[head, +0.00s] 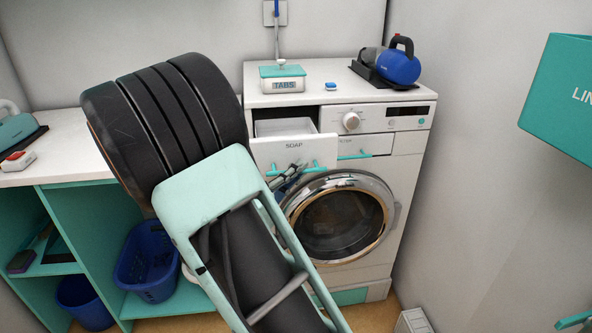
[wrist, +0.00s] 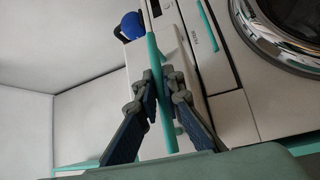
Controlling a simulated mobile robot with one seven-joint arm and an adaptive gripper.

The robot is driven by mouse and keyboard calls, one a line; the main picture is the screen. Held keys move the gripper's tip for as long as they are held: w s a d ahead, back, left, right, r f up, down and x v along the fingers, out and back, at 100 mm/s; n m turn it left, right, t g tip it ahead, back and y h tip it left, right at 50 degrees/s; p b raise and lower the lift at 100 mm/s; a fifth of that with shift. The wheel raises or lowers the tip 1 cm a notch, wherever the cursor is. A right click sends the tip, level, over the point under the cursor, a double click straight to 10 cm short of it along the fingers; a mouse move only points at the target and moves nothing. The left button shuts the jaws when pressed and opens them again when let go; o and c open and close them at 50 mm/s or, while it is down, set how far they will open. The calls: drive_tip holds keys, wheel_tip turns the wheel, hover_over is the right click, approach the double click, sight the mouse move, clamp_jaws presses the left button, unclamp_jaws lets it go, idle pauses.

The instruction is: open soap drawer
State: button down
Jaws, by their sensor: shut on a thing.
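The soap drawer (head: 283,147), a white front marked SOAP with a teal bar handle (head: 315,169), is at the upper left of the washing machine (head: 409,150). The drawer stands pulled out, and its open inside shows behind the front in the head view. My gripper (head: 288,177) is at the handle, partly hidden by my arm. In the wrist view my gripper (wrist: 162,85) has its two fingers on either side of the teal handle (wrist: 154,60), shut on it.
The round machine door (head: 343,218) is below the drawer. A TABS box (head: 283,85), a small blue item (head: 330,86) and a blue appliance (head: 399,67) stand on top. Teal shelving with a blue basket (head: 147,262) is at left. A teal box (head: 563,100) juts in at right.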

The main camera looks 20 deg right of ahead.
idle(0.3)
drive_tip(key=c, duration=2.1)
unclamp_jaws()
drive_tip(key=v, duration=1.2)
drive_tip(key=shift+d+r, duration=0.1)
drive_tip(key=shift+r, duration=0.05)
